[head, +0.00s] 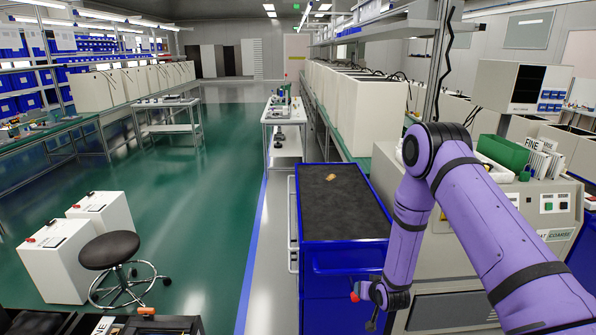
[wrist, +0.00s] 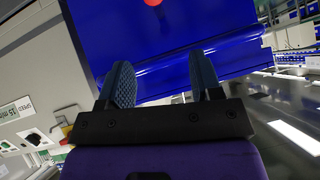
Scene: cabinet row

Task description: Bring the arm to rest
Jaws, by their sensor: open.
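My purple arm reaches in from the right of the head view and bends down in front of the blue cabinet (head: 345,258). My gripper (head: 364,308) hangs low by the cabinet's front right side, partly hidden by my wrist. In the wrist view my gripper (wrist: 163,82) shows two dark textured fingers spread apart with nothing between them. Beyond the fingers is the blue cabinet face (wrist: 150,45) with a red round spot (wrist: 153,2) at the top edge. I cannot tell the exact gap between fingertips and cabinet.
A small tan object (head: 331,177) lies on the cabinet's dark top (head: 345,205). A grey machine (head: 545,210) stands close on the right. A black stool (head: 109,250) and white boxes (head: 55,262) stand at left. The green floor (head: 205,190) between is clear.

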